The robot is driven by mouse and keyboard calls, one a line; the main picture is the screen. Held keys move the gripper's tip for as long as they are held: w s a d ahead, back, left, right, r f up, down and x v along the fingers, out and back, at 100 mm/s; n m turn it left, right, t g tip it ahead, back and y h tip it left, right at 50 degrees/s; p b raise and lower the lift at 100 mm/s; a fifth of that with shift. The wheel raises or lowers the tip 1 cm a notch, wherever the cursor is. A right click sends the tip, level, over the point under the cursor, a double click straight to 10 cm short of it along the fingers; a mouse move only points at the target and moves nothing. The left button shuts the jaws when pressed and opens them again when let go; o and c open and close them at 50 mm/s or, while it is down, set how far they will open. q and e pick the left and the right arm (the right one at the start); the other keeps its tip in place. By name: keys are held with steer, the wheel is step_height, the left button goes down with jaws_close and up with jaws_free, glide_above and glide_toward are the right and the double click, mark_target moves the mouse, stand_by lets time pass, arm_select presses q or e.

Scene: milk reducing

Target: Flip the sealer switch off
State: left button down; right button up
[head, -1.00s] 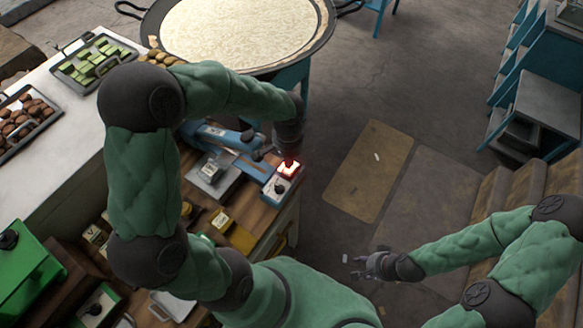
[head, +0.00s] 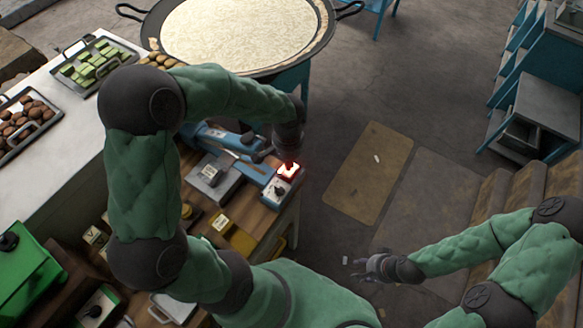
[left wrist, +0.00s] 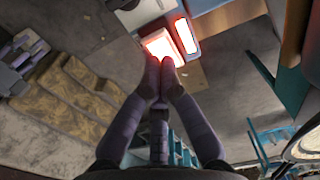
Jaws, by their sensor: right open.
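The sealer (head: 236,140) is a blue bench device with a long arm on the wooden counter. At its front end is a glowing red switch (head: 289,170), still lit; the glow also shows in the left wrist view (left wrist: 186,36). My left gripper (left wrist: 160,62) points down at the switch, with its fingertips together at the edge of the lit part. I cannot tell whether they touch it. In the head view its fingers are mostly hidden by my wrist. My right gripper (head: 366,266) is open and empty, away from the counter over the floor.
A large pan of white contents (head: 240,35) stands behind the sealer. Trays of green pieces (head: 95,62) and brown pieces (head: 20,122) lie on the white counter at left. A green machine (head: 28,258) is at lower left.

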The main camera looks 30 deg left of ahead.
arm_select(q)
steer(key=shift+f+b, duration=1.45)
steer(key=shift+f, duration=0.35)
stand_by(1.3)
steer(key=shift+r, duration=0.1)
steer(key=shift+r+p, duration=2.65)
steer(key=shift+r, duration=0.85)
steer(key=shift+f, duration=0.1)
